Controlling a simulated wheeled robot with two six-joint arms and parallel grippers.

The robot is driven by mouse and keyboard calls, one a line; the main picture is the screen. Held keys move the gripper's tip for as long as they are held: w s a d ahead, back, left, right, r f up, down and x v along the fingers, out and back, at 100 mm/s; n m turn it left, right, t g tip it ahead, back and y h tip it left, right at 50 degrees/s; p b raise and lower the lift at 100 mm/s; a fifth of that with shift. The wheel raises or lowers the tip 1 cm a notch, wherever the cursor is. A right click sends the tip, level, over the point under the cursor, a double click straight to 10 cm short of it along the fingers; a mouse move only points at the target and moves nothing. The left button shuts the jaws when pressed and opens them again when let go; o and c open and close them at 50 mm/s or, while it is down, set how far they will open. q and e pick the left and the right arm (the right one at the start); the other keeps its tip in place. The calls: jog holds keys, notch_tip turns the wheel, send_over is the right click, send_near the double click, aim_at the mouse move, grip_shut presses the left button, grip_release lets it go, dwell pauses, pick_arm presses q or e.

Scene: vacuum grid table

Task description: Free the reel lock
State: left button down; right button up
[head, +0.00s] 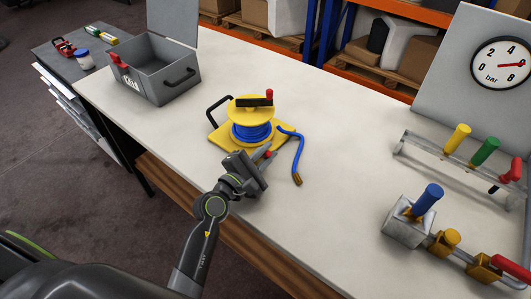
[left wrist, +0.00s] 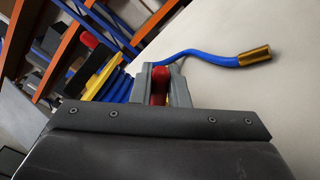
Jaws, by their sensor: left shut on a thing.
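A yellow reel (head: 251,106) wound with blue hose (head: 250,132) stands on a yellow base (head: 218,138) in the middle of the table. A black crank bar with a red knob (head: 269,95) sits on top of the reel. My left gripper (head: 266,158) is at the front of the reel, shut on a small red lock knob (head: 267,154). In the left wrist view the red knob (left wrist: 160,84) shows between the two grey fingers. The blue hose end with its brass tip (head: 297,180) lies on the table to the right. My right gripper is not in view.
An open grey toolbox (head: 150,80) stands at the back left. At the right are a block with a blue handle (head: 427,198), a rail with coloured handles (head: 457,138) and a gauge panel (head: 450,70). The table (head: 330,120) between is clear.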

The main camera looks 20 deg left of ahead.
pick_arm(q)
jog(key=shift+w+a+r+n+p, duration=0.15)
jog(key=shift+r+n+p, duration=0.1)
jog(key=shift+n+p, duration=0.35)
jog(key=shift+s+a+r+n+p, duration=0.1)
jog(key=shift+r+n+p, duration=0.1)
jog(key=shift+n+p, duration=0.4)
jog(key=shift+w+a+r+n+p, duration=0.1)
jog(key=shift+a+n+p, duration=0.05)
jog(key=shift+n+p, duration=0.4)
jog(key=shift+w+a+r+n+p, duration=0.1)
jog(key=shift+a+n+p, duration=0.05)
jog(key=shift+n+p, duration=0.4)
jog(key=n+p, duration=0.1)
jog(key=a+n+p, duration=0.1)
jog(key=n, duration=0.1)
jog(key=shift+w+r, duration=0.1)
jog(key=shift+w, duration=0.05)
jog(key=shift+w+a+n+p, duration=0.15)
jog(key=shift+n+p, duration=0.1)
jog(key=shift+n, duration=0.35)
jog(key=shift+s+a+n+p, duration=0.1)
jog(key=shift+a+n+p, duration=0.1)
jog(key=shift+n, duration=0.4)
jog(key=c, duration=1.4)
grip_release()
jog(key=shift+w, duration=0.1)
